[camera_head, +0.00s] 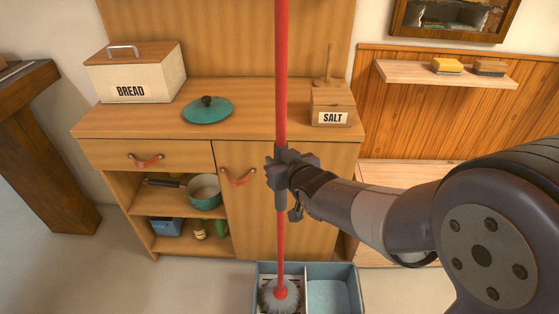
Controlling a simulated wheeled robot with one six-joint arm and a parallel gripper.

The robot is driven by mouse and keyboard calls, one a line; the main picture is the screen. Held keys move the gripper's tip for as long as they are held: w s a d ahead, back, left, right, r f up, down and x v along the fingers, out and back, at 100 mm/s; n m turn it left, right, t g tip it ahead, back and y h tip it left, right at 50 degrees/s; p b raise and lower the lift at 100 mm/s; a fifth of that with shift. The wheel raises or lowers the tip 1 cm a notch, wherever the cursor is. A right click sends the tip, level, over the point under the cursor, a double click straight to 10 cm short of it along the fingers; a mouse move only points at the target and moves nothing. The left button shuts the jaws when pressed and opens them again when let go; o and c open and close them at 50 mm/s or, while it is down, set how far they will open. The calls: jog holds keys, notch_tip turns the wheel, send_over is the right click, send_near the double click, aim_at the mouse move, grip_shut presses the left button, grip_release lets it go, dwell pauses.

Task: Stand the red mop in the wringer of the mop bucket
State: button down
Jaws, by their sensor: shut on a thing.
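My gripper (285,171) is shut on the long red handle of the red mop (281,80), at a dark sleeve around the middle of the handle. The mop stands upright. Its grey-white head (280,295) shows at the bottom of the view, inside the outline of the left compartment of the blue mop bucket (347,270). I cannot tell how deep the head sits or whether it touches the wringer. The bucket's right compartment shows light blue. The bucket's near part is cut off by the lower edge of the view.
A wooden cabinet (150,122) with leather pulls stands behind the mop. On it are a bread box (140,78), a teal lid (208,109) and a salt box (331,106). A wall shelf (405,76) holds a sponge and a brush. Floor is clear left of the bucket.

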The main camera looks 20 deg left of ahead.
jog(key=c, duration=1.4)
grip_release()
jog(key=shift+f, duration=0.35)
jog(key=o, duration=1.4)
jog(key=shift+r, duration=0.15)
jog(key=p+v, duration=0.5)
jog(key=v, duration=0.8)
